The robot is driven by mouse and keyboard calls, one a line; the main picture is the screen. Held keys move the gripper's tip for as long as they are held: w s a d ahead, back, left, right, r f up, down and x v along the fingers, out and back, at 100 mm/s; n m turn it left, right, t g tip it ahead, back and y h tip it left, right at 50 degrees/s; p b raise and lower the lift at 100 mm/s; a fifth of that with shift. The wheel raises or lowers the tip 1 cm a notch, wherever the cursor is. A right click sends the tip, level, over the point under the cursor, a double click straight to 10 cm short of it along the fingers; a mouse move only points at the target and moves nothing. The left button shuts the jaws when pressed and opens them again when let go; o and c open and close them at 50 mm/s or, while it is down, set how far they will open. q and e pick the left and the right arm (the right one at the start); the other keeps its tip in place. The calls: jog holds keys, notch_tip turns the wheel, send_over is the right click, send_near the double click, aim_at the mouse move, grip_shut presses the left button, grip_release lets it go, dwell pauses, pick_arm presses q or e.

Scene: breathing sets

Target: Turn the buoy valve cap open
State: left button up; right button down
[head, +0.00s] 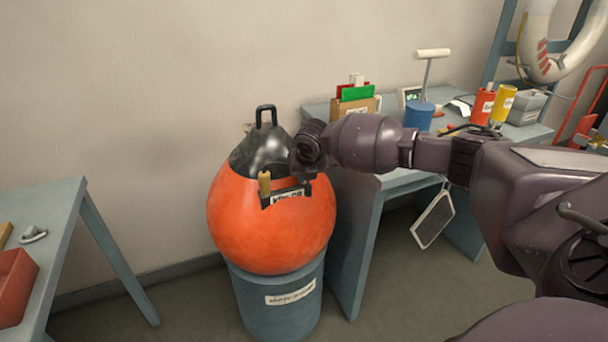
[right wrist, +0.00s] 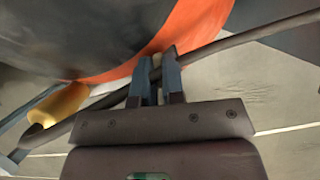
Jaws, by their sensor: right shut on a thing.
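The buoy (head: 270,230) is a round orange float with a black cone top and a loop handle. It sits upright on a blue drum. My right gripper (head: 303,160) reaches in from the right against the upper part of the buoy; the wrist hides its fingers in the head view. In the right wrist view its two fingers (right wrist: 157,75) are close together, with a small tan piece between the tips. This seems to be the valve cap (right wrist: 157,58), mostly hidden by the fingers. My left gripper is out of view.
A tan peg-like piece (head: 264,183) stands at the buoy's front, left of my gripper. The blue drum (head: 285,318) supports the buoy. A grey-blue bench (head: 345,210) with cans and tools stands to the right, another table (head: 65,205) to the left.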

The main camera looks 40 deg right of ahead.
jog(key=shift+n, duration=0.5)
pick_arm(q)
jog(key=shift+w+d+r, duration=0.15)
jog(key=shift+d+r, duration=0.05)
pick_arm(e)
jog(key=shift+n+y, duration=0.3)
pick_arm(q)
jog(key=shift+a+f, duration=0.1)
pick_arm(e)
jog(key=c, duration=1.5)
grip_release()
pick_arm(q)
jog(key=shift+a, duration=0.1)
